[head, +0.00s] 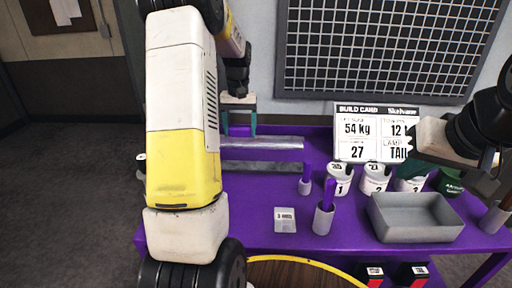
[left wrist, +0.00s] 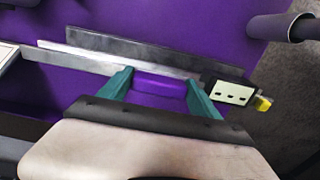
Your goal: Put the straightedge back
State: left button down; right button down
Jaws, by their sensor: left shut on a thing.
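The straightedge appears to be the pale metal bar (head: 270,143) lying across the back left of the purple table; it also shows in the left wrist view (left wrist: 100,62). A second, darker bar (head: 265,168) runs parallel to it, nearer to me. My left gripper (head: 239,128) is at the pale bar, fingers down. In the left wrist view its teal fingers (left wrist: 158,88) are set apart around a purple, rounded piece, apparently a grip beside the bar. Whether the bar touches the table is unclear. My right gripper (head: 428,150) is at the right, partly cut off from view; its jaws are unclear.
Purple posts in metal cups (head: 323,220), numbered pots (head: 339,180) and a grey tray (head: 416,218) stand on the table (head: 258,225). A build card (head: 376,130) stands behind. A small labelled block (head: 285,219) is at the front. Bare table lies around it.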

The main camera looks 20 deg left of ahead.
aim_at(240, 145)
pick_arm(q)
notch_tip(240, 145, down, 8)
jog(key=shift+r, duration=0.2)
dwell(0.3)
jog(key=shift+c, duration=0.7)
grip_release()
jog(key=shift+f, duration=0.1)
notch_tip(240, 145, up, 12)
jog(key=shift+f, duration=0.1)
jog(key=s+d+r+m+t, duration=0.1)
jog(key=s+d+r+t, duration=0.1)
jog(key=s+d+r, duration=0.3)
jog(key=s+d+r+m+t+h, duration=0.1)
jog(key=s+d, duration=0.3)
jog(key=s, duration=0.7)
jog(key=s+d+r+m+t+h, duration=0.1)
jog(key=s+d, duration=0.4)
jog(key=s, duration=0.5)
jog(key=shift+s+d+r+m+t, duration=0.35)
jog(key=shift+r+t, duration=0.4)
jog(key=shift+t, duration=0.35)
